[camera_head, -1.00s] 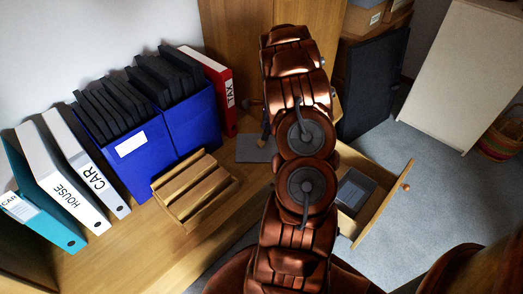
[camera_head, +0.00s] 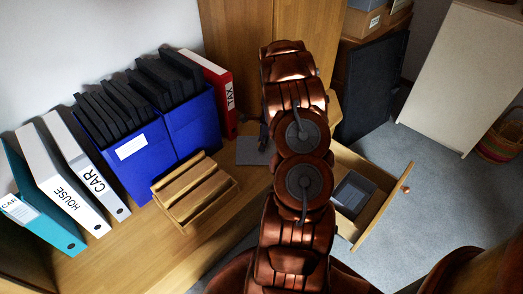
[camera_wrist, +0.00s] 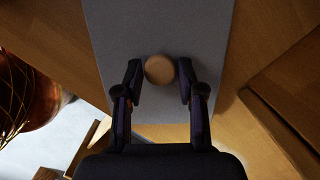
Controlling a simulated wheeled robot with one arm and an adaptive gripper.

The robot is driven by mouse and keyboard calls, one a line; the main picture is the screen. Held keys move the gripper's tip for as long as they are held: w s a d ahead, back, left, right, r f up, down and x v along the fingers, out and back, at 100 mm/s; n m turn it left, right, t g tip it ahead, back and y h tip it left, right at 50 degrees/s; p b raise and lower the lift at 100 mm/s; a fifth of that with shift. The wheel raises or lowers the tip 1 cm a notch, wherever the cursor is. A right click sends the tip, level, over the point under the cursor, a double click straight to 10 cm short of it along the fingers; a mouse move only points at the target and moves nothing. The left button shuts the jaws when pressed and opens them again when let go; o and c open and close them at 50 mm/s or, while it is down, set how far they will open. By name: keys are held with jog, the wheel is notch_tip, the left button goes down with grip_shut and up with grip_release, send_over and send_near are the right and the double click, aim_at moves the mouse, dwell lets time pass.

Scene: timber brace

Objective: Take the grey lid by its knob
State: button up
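The grey lid (camera_wrist: 160,110) fills the middle of the wrist view as a flat grey panel. Its round wooden knob (camera_wrist: 159,69) stands out between the fingertips of my gripper (camera_wrist: 160,78). The two dark fingers are open, one on each side of the knob, with a small gap showing on both sides. In the head view, part of the grey lid (camera_head: 251,151) shows on the wooden desk to the left of my arm. My arm hides the knob and most of the gripper there.
A slatted wooden rack (camera_head: 195,188), blue file boxes (camera_head: 143,160), a red binder (camera_head: 222,95) and white binders (camera_head: 62,185) stand on the desk to the left. An open drawer (camera_head: 372,225) with a dark box (camera_head: 354,193) juts out at the right.

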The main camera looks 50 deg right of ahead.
grip_shut()
jog(key=shift+r+p, duration=0.9)
jog(key=shift+r, duration=0.75)
notch_tip(320, 180, up, 8)
jog(key=p, duration=0.4)
jog(key=shift+f, duration=0.15)
dwell(0.9)
dwell(0.4)
